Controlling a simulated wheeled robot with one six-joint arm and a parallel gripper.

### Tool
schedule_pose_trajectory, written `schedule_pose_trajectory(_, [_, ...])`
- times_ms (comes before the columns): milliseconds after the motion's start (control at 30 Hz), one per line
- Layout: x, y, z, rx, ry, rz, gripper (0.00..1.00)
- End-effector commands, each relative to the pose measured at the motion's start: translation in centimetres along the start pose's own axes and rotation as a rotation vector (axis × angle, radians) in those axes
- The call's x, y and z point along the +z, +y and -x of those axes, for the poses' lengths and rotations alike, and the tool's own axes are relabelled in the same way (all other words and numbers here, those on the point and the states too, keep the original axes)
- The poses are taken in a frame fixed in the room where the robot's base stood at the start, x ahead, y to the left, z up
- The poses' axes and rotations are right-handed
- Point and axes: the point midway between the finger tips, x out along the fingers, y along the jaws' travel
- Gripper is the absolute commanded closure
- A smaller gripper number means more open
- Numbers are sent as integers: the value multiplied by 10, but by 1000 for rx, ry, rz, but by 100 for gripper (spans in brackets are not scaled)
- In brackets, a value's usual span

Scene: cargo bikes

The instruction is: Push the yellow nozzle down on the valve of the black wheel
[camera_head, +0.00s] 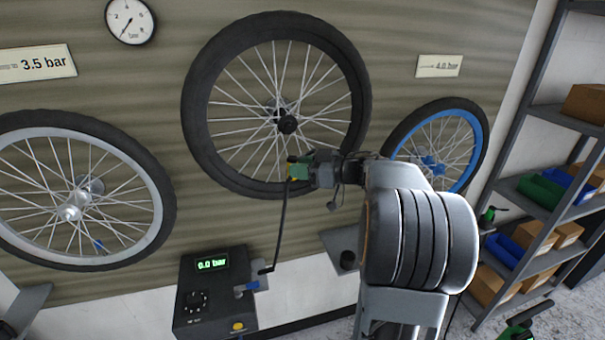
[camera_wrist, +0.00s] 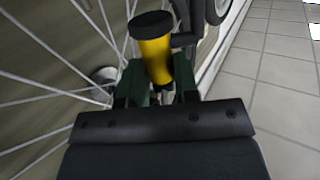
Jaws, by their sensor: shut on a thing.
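The black wheel (camera_head: 203,115), with a black rim and silver spokes, hangs on the wall in the middle of the head view. My gripper (camera_head: 302,168) is at the lower right part of its rim. It is shut on the yellow nozzle (camera_wrist: 156,58), which has a black end and sits between the green fingers in the wrist view. In the head view only a small yellow patch of the nozzle (camera_head: 292,178) shows. The valve cannot be made out, so I cannot tell whether the nozzle touches it. Spokes pass close on the left in the wrist view.
A black hose (camera_head: 281,225) runs from the nozzle down toward the pump box (camera_head: 212,300), whose display reads 0.0 bar. A silver-rimmed wheel (camera_head: 160,190) hangs left and a blue-rimmed wheel (camera_head: 484,130) right. A shelf rack (camera_head: 535,190) stands at the far right.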

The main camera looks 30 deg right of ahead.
Motion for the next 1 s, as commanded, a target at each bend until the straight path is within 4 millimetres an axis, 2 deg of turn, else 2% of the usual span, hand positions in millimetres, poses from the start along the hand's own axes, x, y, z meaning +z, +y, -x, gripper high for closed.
schedule_pose_trajectory(600, [-6, 50, -34, -3, 1, -1, 92])
schedule_pose_trajectory(1000, [-5, 64, -43, -3, 2, 0, 92])
